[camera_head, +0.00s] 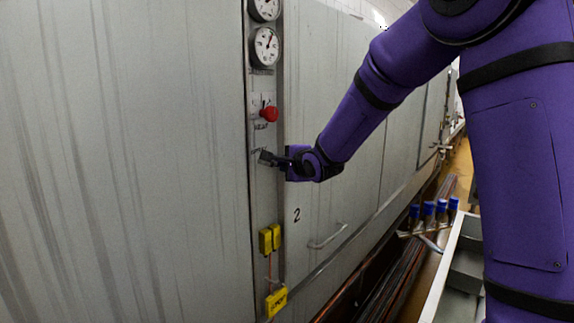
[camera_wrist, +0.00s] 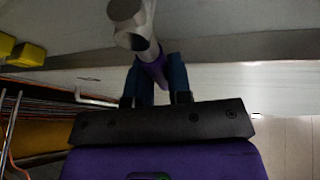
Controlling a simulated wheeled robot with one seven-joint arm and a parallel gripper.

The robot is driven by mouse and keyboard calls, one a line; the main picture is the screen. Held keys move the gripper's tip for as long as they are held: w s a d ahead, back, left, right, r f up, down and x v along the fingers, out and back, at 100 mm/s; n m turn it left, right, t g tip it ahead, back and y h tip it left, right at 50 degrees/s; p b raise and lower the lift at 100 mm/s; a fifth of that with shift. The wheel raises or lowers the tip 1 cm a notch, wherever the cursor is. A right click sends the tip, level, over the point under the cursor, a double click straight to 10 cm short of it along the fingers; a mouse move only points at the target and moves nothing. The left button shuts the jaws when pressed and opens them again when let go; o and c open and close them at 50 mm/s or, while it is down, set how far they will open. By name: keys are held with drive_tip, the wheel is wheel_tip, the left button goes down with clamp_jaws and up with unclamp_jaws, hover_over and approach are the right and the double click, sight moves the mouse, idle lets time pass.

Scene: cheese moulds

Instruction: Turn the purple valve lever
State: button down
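The purple valve lever (camera_wrist: 152,70) shows in the wrist view as a short purple grip on a metal valve body (camera_wrist: 130,14). It lies between the two dark fingers of my gripper (camera_wrist: 160,82), which are close together on either side of it, with no clear gap to the lever. In the head view my gripper (camera_head: 276,159) is at the narrow panel strip, below the red knob. There the dark valve part (camera_head: 266,157) shows at the fingertips, and the purple grip is hidden by the gripper.
Two round gauges (camera_head: 265,46) and a red knob (camera_head: 269,114) sit above on the strip. A door handle (camera_head: 328,236), blue-capped items (camera_head: 428,208) and a grey tray (camera_head: 447,267) are to the right.

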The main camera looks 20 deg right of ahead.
drive_tip(key=shift+s+a+f+m+g+y, duration=0.2)
drive_tip(key=shift+f+m+g+y, duration=0.2)
drive_tip(key=shift+f+m+g, duration=0.3)
drive_tip(key=shift+s+a+f+m+g+y, duration=0.1)
drive_tip(key=shift+a+f+m+g+y, duration=0.1)
drive_tip(key=shift+f+m+g+y, duration=0.5)
drive_tip(key=shift+r+t+h, duration=0.1)
drive_tip(key=shift+t+h, duration=0.2)
drive_tip(key=c, duration=1.3)
unclamp_jaws()
drive_tip(key=shift+c, duration=0.2)
drive_tip(key=shift+s+r, duration=0.1)
